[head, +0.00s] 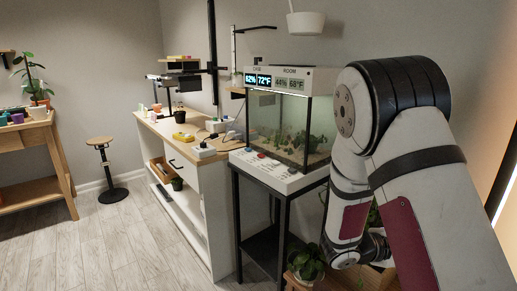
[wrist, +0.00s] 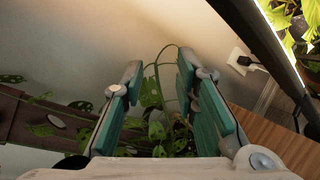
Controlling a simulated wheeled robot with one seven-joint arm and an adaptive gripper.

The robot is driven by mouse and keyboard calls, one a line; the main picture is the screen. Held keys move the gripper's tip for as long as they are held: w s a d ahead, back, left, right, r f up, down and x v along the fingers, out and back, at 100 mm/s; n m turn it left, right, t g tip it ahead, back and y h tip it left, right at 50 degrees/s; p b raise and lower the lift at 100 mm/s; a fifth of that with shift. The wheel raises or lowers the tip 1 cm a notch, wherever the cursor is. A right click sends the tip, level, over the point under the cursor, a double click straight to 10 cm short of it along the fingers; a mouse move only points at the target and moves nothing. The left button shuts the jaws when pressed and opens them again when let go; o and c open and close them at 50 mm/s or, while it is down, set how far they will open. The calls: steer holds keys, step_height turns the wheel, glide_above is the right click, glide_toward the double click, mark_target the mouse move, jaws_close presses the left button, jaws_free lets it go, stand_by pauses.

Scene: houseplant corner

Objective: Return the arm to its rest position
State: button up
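My arm (head: 420,170) fills the right side of the head view, bent downward at a large dark joint. Its lower links pass in front of a plant near the right wall. My gripper is not seen in the head view. In the wrist view my gripper (wrist: 160,75) is open, its two teal-padded fingers apart. Nothing is clearly held between them. Green leaves and a thin curved vine (wrist: 155,100) show in the gap, seemingly beyond the fingers; whether any leaf touches a pad I cannot tell.
A glass terrarium (head: 290,130) on a black stand is beside my arm. A potted plant (head: 306,262) is low beneath it. The wrist view shows a brown slatted support (wrist: 40,115), a wall outlet (wrist: 238,60) and a wooden surface (wrist: 265,135). The floor (head: 110,235) at left is clear.

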steer(key=s+a+r+m+g+y, duration=0.45)
steer(key=s+r+m+y, duration=0.35)
steer(key=s, duration=0.5)
steer(key=s+a+r+m+t+y, duration=0.1)
steer(key=s+a+r+t+y, duration=0.3)
steer(key=a, duration=0.4)
steer(key=s+a+r+m+t+y, duration=0.1)
steer(key=s+a+r+t+y, duration=0.2)
steer(key=s+a+r, duration=0.45)
steer(key=s+f+g, duration=0.5)
steer(key=s+f, duration=0.1)
steer(key=s, duration=0.3)
step_height(320, 180, up, 21)
steer(key=a+t+p, duration=0.1)
steer(key=t+p, duration=0.2)
steer(key=p, duration=1.7)
steer(key=shift+w, duration=0.25)
steer(key=shift+r+t, duration=0.1)
steer(key=shift+t, duration=0.15)
